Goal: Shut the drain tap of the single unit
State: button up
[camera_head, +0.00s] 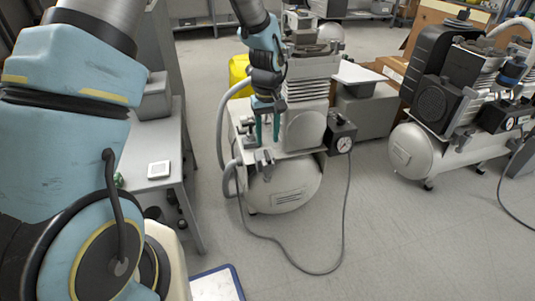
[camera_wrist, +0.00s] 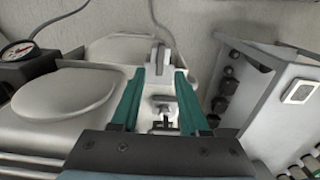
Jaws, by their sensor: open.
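The single unit is a white compressor with a rounded tank (camera_head: 285,187); its pale top deck also shows in the wrist view (camera_wrist: 65,100). My gripper (camera_head: 267,143) is open above the near left part of this deck, teal fingers pointing down. In the wrist view, my gripper (camera_wrist: 160,72) has a small metal fitting (camera_wrist: 163,107) showing between its fingers, with no visible grip on it. A grey lever-like fitting (camera_wrist: 158,53) stands just beyond the fingertips; it appears below my gripper in the head view (camera_head: 264,160). I cannot tell which fitting is the drain tap.
A black pressure gauge box (camera_head: 341,134) sits at the unit's right, with a cable looping over the floor. Grey hoses (camera_head: 222,120) run along its left. A grey table (camera_head: 183,180) stands left.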

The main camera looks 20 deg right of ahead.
aim_at(268, 154)
notch_tip(268, 154, down, 6)
jog(key=shift+b, duration=0.5)
grip_shut()
dwell(0.4)
